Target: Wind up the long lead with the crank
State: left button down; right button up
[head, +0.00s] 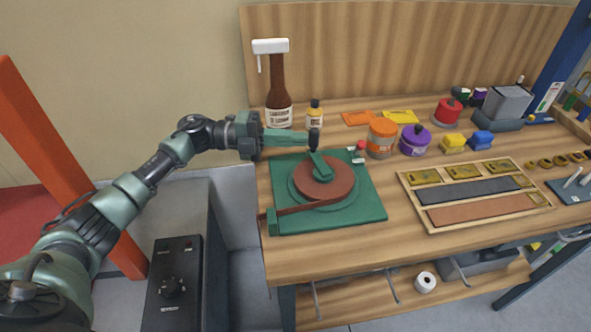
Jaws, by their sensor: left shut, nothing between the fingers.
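A round red-brown reel (340,181) sits on a square green base (366,203) at the left end of the bench. A green crank arm (320,166) lies across the reel and carries an upright black knob (314,138). A red-brown strip, seemingly the lead (312,207), runs from the reel to a green block (274,222) at the base's front left corner, and a short end shows beyond it. My left gripper (306,139) reaches in from the left, its shut fingers at the black knob. Whether they touch it I cannot tell. My right gripper is out of view.
Behind the base stand a tall brown pump bottle (278,95) and a small amber bottle (314,113). A small red-capped bottle (359,152), an orange jar (381,138) and a purple jar (415,140) stand to the right. A wooden tray (436,228) lies further right.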

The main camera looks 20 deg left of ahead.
aim_at(315, 132)
pick_arm(q)
jog(key=shift+w+d+f+b, duration=0.1)
jog(key=shift+w+d+b, duration=0.2)
jog(key=shift+w+b, duration=0.35)
jog(key=shift+w+d+b, duration=0.6)
jog(key=shift+w+d, duration=0.1)
jog(key=shift+w, duration=0.2)
jog(key=shift+w+d+b, duration=0.4)
jog(key=shift+w+d, duration=0.15)
jog(key=shift+d, duration=0.1)
jog(key=shift+x, duration=0.9)
jog(key=shift+w, duration=0.15)
